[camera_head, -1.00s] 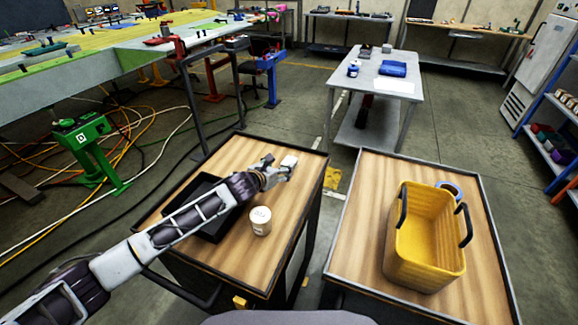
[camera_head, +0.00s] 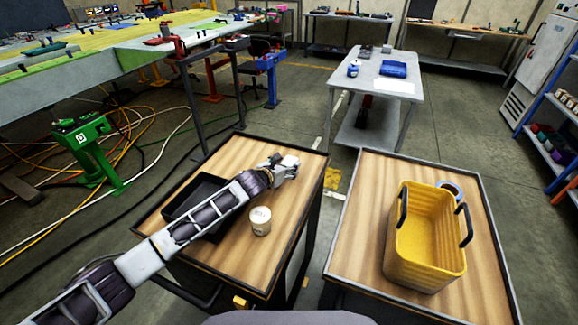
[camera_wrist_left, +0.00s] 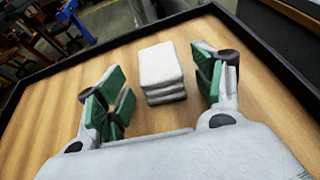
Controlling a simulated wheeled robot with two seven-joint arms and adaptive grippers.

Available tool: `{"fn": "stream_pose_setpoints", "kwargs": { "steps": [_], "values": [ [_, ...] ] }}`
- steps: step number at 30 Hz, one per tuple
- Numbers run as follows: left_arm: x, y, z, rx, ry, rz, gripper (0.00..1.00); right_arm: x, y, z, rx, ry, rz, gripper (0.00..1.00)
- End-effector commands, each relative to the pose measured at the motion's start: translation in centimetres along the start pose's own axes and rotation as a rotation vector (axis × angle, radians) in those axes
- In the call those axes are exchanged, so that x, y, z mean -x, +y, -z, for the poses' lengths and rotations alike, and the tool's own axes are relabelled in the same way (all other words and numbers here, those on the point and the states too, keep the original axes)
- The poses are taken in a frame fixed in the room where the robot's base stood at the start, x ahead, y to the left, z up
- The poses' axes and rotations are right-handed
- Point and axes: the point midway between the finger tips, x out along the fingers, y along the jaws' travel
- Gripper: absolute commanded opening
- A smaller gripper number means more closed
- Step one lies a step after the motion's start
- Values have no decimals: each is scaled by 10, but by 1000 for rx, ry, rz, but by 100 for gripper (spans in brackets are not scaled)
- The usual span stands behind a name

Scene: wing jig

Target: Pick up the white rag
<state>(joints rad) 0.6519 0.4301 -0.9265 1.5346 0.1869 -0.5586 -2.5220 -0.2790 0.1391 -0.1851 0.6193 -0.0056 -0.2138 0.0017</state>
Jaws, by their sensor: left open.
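The white rag (camera_wrist_left: 161,68) is a small folded stack on the wooden top of the left cart. In the left wrist view it lies between and just beyond the green-padded fingers of my left gripper (camera_wrist_left: 160,88), with wood showing on both sides of it. My left gripper is open and appears not to touch the rag. In the head view my left gripper (camera_head: 284,164) is at the far part of the cart top, and the rag (camera_head: 290,160) is partly hidden behind it. My right gripper is not in view.
The left cart (camera_head: 235,262) has a raised dark rim. A black tray (camera_head: 180,212) lies partly under my left arm, and a white cup (camera_head: 260,221) stands near it. A yellow basket (camera_head: 428,245) and a blue roll (camera_head: 451,189) are on the right cart (camera_head: 355,225).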

Motion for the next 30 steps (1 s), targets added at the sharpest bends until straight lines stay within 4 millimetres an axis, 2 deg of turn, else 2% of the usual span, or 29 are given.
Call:
{"fn": "stream_pose_setpoints", "kwargs": {
  "steps": [6, 20, 30],
  "values": [
    [-7, 0, 0, 1, -1, 1, 68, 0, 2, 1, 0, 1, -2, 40],
    [-7, 0, 0, 1, -1, 1, 67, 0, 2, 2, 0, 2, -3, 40],
    [-7, 0, 0, 1, 0, 1, 23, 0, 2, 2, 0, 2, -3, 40]
  ]
}}
